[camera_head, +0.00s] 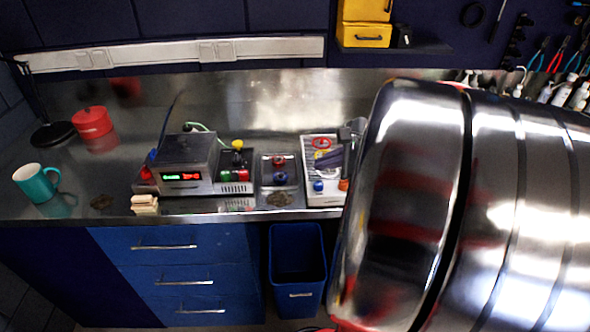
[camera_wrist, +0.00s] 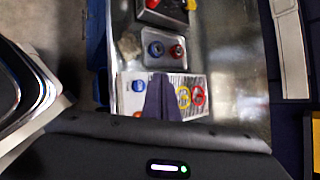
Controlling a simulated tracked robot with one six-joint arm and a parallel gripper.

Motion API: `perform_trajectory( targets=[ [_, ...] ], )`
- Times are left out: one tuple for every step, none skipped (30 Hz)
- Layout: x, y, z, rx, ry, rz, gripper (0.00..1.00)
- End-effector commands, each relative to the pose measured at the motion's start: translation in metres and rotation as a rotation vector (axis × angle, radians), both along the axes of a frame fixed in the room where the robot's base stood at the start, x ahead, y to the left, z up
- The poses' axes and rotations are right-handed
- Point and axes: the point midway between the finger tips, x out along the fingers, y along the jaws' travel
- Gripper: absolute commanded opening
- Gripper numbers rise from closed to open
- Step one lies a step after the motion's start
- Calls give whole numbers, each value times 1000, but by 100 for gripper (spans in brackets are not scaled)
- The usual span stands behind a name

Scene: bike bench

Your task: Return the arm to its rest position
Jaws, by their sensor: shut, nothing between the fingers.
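My gripper shows in the wrist view as a pair of dark fingers (camera_wrist: 162,98), closed together with nothing between them. They appear over a white tray (camera_wrist: 128,103) holding a red ring (camera_wrist: 198,95) and a yellow ring (camera_wrist: 183,97). The height of the fingers above the tray is hard to tell. In the head view, a dark shape over the white tray (camera_head: 322,199) looks like the same fingers (camera_head: 330,160). My large shiny arm link fills the right side of that view and hides part of the bench.
The steel bench holds a teal mug (camera_head: 36,183), a red pot (camera_head: 92,122), a power supply box (camera_head: 187,160) and a small metal tray (camera_head: 280,187). A blue bin (camera_head: 297,268) stands below, beside blue drawers (camera_head: 185,270). Pliers and bottles are at the back right.

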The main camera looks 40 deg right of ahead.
Motion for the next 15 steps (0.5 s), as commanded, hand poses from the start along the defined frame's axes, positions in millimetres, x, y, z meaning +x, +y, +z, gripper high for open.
perform_trajectory(
  targets=[
    [0, 0, 4, -2, -2, 0, 0],
    [0, 0, 6, -3, -1, 0, 0],
    [0, -1, 9, -3, -1, 0, 0],
    [0, 0, 10, -2, 0, 0, 0],
    [0, 0, 12, -2, 0, 0, 0],
    [0, 0, 13, -1, 1, 0, 0],
    [0, 0, 13, -1, 1, -1, 0],
    [0, 0, 14, 0, 0, 0, 0],
    [0, 0, 14, 0, 0, 0, 0],
    [0, 0, 14, 0, 1, 1, 0],
    [0, 0, 14, 0, 0, 0, 0],
    [0, 0, 14, 0, 0, 0, 0],
    [0, 0, 14, 0, 0, 0, 0],
    [0, 0, 14, 0, 0, 0, 0],
    [0, 0, 14, 0, 0, 0, 0]
  ],
)
